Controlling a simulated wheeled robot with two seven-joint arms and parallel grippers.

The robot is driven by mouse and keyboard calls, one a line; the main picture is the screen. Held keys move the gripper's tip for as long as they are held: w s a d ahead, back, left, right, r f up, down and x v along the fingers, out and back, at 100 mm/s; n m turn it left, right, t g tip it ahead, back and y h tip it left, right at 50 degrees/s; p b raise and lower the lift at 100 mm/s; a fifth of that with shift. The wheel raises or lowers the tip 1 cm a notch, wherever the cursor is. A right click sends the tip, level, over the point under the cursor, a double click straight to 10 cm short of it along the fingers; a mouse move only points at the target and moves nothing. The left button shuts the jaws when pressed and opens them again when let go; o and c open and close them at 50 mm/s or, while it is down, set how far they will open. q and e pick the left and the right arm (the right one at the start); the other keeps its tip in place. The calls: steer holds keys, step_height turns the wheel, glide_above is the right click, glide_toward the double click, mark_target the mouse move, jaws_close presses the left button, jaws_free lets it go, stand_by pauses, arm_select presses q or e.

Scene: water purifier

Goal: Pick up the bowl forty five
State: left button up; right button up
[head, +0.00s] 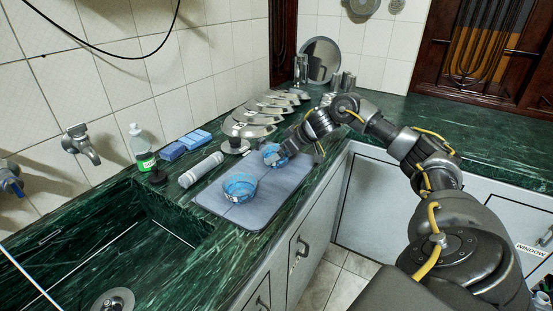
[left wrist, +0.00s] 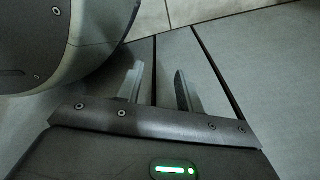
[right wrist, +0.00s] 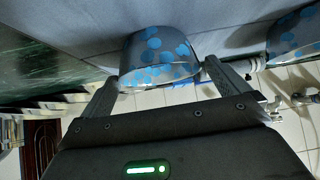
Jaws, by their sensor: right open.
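Two blue patterned bowls stand on a grey mat (head: 217,208). I cannot tell which one is numbered forty five. The farther bowl (head: 271,155) is at my right gripper (head: 290,152). In the right wrist view this bowl (right wrist: 160,58) sits between the two open fingers of the gripper (right wrist: 163,76), and I cannot tell whether they touch it. The nearer bowl (head: 239,188) stands apart and also shows at the right edge of the right wrist view (right wrist: 294,36). My left gripper (left wrist: 156,85) is open and empty, out of the head view.
A sink (head: 110,250) lies at the left. The counter's front edge runs close to the mat.

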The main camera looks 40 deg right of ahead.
steer(key=x, duration=0.3)
steer(key=shift+w+r, duration=0.1)
steer(key=shift+w+f, duration=0.25)
steer(key=shift+c, duration=0.9)
steer(key=c, duration=0.5)
arm_select(q)
steer(key=shift+s+a+f, duration=0.1)
steer(key=shift+a+f, duration=0.05)
steer(key=shift+a, duration=0.05)
arm_select(e)
steer(key=shift+c, duration=0.3)
arm_select(q)
steer(key=shift+s, duration=0.25)
